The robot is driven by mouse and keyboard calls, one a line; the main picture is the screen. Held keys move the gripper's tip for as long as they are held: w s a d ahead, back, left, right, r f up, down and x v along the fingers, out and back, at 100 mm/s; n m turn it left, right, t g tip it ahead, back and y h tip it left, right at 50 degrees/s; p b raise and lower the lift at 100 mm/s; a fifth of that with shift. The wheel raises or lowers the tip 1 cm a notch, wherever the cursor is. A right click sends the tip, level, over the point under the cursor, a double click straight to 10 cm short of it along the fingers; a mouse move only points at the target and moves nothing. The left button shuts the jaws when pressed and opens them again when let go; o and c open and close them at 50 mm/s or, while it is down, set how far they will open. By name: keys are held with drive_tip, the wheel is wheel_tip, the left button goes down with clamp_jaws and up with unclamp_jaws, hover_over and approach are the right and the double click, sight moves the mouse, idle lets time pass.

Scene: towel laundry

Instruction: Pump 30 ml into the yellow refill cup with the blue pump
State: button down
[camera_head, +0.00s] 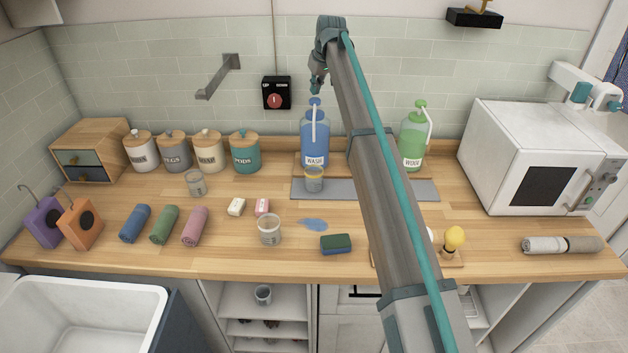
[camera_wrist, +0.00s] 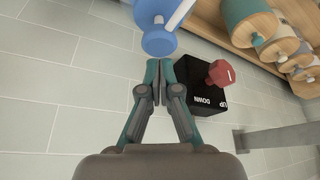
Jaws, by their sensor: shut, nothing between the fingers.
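The blue pump bottle (camera_head: 315,140), labelled WASH, stands upright at the back of the counter. Its blue pump head (camera_head: 315,102) and white spout point towards the front. A clear cup with a yellow rim (camera_head: 314,180) stands on the grey mat in front of the bottle, below the spout. I cannot read its fill level. My gripper (camera_head: 316,90) is shut and empty, just above the pump head. In the wrist view, the shut fingertips (camera_wrist: 159,66) are close to the blue pump head (camera_wrist: 158,42); I cannot tell whether they touch.
A green WOOL pump bottle (camera_head: 412,140) stands to the right behind my arm. A black switch box (camera_head: 277,92) with a red knob is on the wall to the left. Canisters (camera_head: 245,152) stand further left. A blue puddle (camera_head: 312,224) and a sponge (camera_head: 336,244) lie in front.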

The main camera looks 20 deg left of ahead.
sight(315, 99)
drive_tip(key=shift+f, duration=0.15)
drive_tip(key=shift+f+b, duration=0.65)
drive_tip(key=shift+f, duration=1.25)
drive_tip(key=shift+r, duration=0.1)
drive_tip(key=shift+r+p, duration=0.7)
drive_tip(key=shift+r, duration=1.15)
drive_tip(key=shift+r, duration=0.1)
wheel_tip(315, 99, up, 6)
drive_tip(key=shift+f+p, duration=0.1)
drive_tip(key=shift+p, duration=0.9)
